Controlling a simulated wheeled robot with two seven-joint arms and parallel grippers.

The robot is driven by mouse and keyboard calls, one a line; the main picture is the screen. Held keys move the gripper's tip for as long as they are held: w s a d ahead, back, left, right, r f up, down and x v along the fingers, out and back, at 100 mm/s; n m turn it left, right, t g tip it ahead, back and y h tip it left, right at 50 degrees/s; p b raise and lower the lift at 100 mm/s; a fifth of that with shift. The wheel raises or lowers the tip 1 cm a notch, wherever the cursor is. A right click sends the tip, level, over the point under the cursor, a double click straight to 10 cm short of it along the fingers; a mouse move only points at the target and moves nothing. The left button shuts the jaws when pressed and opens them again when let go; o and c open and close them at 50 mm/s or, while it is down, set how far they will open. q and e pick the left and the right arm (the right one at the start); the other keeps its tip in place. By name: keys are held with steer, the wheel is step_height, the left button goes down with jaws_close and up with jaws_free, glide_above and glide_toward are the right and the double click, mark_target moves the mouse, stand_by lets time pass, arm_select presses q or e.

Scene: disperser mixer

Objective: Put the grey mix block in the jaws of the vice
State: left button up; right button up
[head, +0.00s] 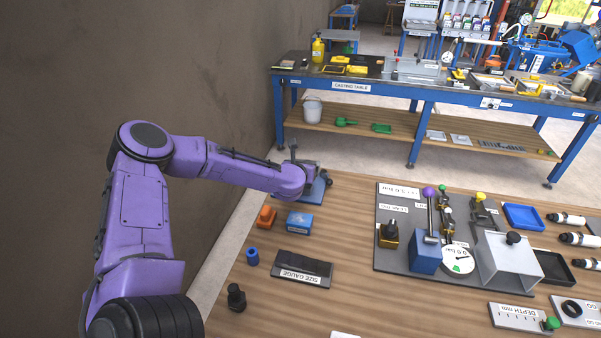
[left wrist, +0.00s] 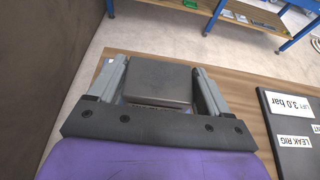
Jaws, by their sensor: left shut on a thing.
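In the left wrist view the grey mix block (left wrist: 158,82) is a dark grey, square-faced block. My left gripper (left wrist: 157,72) is shut on it, with one finger on each side. In the head view my purple left wrist reaches over the blue vice (head: 317,190) at the table's far left corner and covers part of it. The fingers and the block cannot be made out there. In the left wrist view the block hides what lies below it, so I cannot tell whether it sits between the jaws. My right gripper is not in view.
An orange block (head: 266,216), a blue block (head: 299,222), a blue cylinder (head: 252,257), a dark size gauge (head: 303,268) and a black knobbed piece (head: 236,298) stand nearby. A grey rig board (head: 400,255) lies to the right. A brown wall (head: 60,120) is close on the left.

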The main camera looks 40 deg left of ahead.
arm_select(q)
steer(key=shift+w+a+f, duration=0.3)
steer(key=shift+a+f, duration=0.35)
steer(key=shift+f, duration=0.25)
steer(key=f, duration=0.1)
steer(key=f+p, duration=0.1)
steer(key=f, duration=0.1)
steer(key=shift+s+a, duration=0.25)
steer(key=shift+c, duration=0.6)
steer(key=shift+w+f, duration=0.25)
steer(key=shift+f, duration=0.05)
steer(key=o, duration=1.5)
steer(key=shift+s+r, duration=0.1)
steer(key=shift+s, duration=0.05)
steer(key=p+v, duration=0.1)
steer(key=v, duration=1.1)
steer(key=shift+p, duration=0.4)
